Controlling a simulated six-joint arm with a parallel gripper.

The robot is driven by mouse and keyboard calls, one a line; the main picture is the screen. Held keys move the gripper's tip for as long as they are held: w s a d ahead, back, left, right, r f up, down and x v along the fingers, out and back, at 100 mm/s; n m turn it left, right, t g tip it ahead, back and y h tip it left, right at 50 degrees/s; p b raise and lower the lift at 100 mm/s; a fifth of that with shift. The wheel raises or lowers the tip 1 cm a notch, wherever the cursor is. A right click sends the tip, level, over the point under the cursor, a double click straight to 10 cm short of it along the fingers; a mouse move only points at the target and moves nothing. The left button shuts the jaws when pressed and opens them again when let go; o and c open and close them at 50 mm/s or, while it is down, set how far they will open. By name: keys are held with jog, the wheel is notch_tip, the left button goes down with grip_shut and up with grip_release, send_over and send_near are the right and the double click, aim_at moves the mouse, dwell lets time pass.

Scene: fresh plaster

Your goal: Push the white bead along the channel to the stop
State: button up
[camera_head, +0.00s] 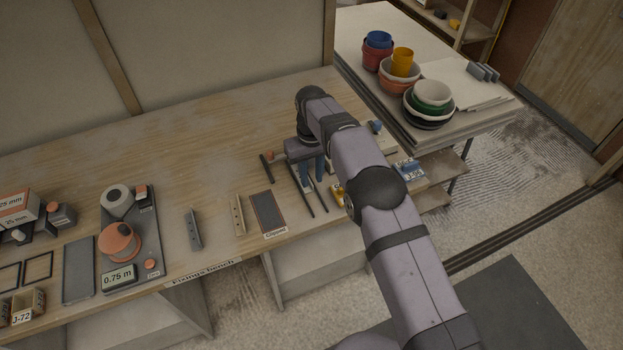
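A channel, seen as two thin dark rails (307,203), lies on the bench near its front edge. My gripper (312,178) points down over the far end of these rails, with its blue fingers low between or just above them. I cannot tell whether the fingers touch the bench or how far apart they are. I cannot make out the white bead; a small pale patch shows by the fingertips, too small to identify. A stop is not clearly distinguishable. My arm hides part of the bench to the right of the channel.
A dark bar with an orange knob (268,156) sits left of my gripper. A labelled dark plate (267,212) lies left of the rails. Small yellow (338,193) and blue (409,168) items are near my arm. Bowls stand on the side table (462,80). The bench's back middle is clear.

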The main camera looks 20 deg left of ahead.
jog(key=shift+r+b, duration=0.4)
jog(key=shift+r, duration=2.5)
jog(key=s+d+r+m, duration=0.1)
jog(key=d+r+m, duration=0.15)
jog(key=d, duration=0.85)
jog(key=s+d+r+m, duration=0.2)
jog(key=d+r, duration=0.1)
jog(key=d, duration=0.9)
jog(key=s+d+f+m, duration=0.2)
jog(key=s+d, duration=0.5)
jog(key=s, duration=0.3)
jog(key=s+d+f+m, duration=0.2)
jog(key=s+d, duration=0.5)
jog(key=s, duration=0.3)
jog(key=shift+s+d+p, duration=0.2)
jog(key=shift+d+p, duration=0.2)
